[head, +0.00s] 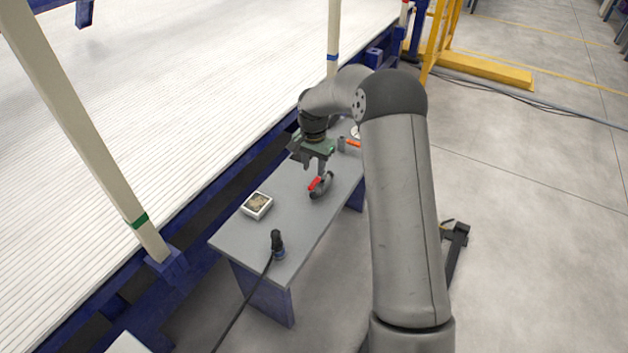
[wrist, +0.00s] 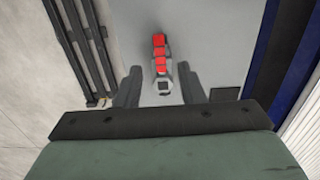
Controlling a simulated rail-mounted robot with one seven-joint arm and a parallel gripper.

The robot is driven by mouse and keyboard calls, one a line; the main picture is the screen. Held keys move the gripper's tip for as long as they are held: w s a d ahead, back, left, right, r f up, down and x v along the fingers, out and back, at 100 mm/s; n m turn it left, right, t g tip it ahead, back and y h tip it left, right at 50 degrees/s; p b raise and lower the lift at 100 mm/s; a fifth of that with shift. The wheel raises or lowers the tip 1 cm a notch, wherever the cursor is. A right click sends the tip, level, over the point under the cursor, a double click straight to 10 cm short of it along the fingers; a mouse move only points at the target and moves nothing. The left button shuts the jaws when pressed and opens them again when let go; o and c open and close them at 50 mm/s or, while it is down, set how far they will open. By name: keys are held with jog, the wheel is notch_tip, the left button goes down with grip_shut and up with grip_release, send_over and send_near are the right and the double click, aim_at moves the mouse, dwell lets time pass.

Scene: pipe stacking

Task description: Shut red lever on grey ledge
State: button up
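The red lever (head: 315,184) sits on a dark, curved fitting (head: 325,186) on the grey ledge (head: 235,235) in the head view. In the wrist view the red lever (wrist: 160,50) shows as a row of red pieces running up from a grey fitting (wrist: 163,84). My gripper (head: 314,169) is over the ledge, just above and behind the lever. In the wrist view the fingers of my gripper (wrist: 158,80) are spread apart, with the grey fitting between them in the picture and nothing clamped. I cannot tell whether a finger touches the lever.
A small white-rimmed box (head: 257,206) and a black upright device (head: 277,244) with a cable stand on the ledge's near part. An orange item (head: 353,143) lies at its far end. A cream post (head: 85,130) and stacked white pipes (head: 190,90) are to the left.

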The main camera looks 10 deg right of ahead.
aim_at(314, 183)
notch_tip(314, 183, down, 6)
jog(key=shift+r, duration=0.1)
grip_shut()
